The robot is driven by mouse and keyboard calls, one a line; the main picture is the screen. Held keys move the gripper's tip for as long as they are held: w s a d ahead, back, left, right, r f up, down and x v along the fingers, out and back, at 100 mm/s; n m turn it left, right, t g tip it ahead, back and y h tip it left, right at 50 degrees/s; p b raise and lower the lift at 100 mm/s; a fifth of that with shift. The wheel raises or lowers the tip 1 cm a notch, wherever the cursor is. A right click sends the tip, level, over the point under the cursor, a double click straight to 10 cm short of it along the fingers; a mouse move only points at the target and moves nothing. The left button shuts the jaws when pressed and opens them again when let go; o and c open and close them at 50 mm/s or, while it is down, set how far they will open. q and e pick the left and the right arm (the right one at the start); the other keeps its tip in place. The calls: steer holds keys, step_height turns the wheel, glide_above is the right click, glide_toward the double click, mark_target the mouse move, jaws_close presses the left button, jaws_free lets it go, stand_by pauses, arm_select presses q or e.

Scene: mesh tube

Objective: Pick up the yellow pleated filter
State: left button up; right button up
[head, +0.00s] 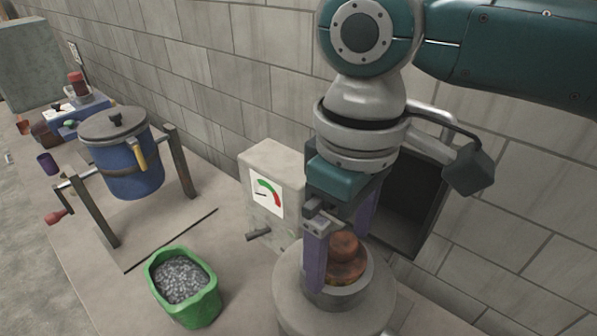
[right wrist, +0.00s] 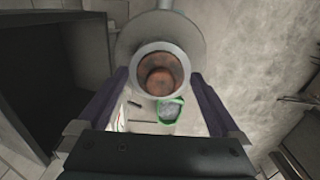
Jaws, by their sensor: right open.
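I see no plainly yellow pleated filter in either view. A rusty orange-brown stepped round piece (head: 345,258) sits in the collar of a grey cylindrical housing (head: 290,285). It also shows in the right wrist view (right wrist: 161,80), inside the round grey rim (right wrist: 137,76). Anything beneath it is hidden. My right gripper (head: 338,263) is open, its purple fingers pointing down on either side of the collar. In the right wrist view the fingertips (right wrist: 160,76) flank the rim, with nothing visibly held. My left gripper is not in view.
A grey gauge box (head: 272,165) stands close behind the housing. A green tub of grey pellets (head: 183,280) is to its left. A blue lidded drum (head: 125,165) stands on a frame farther left.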

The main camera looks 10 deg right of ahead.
steer(key=shift+c, duration=0.2)
steer(key=c, duration=1.3)
steer(key=shift+r, duration=0.15)
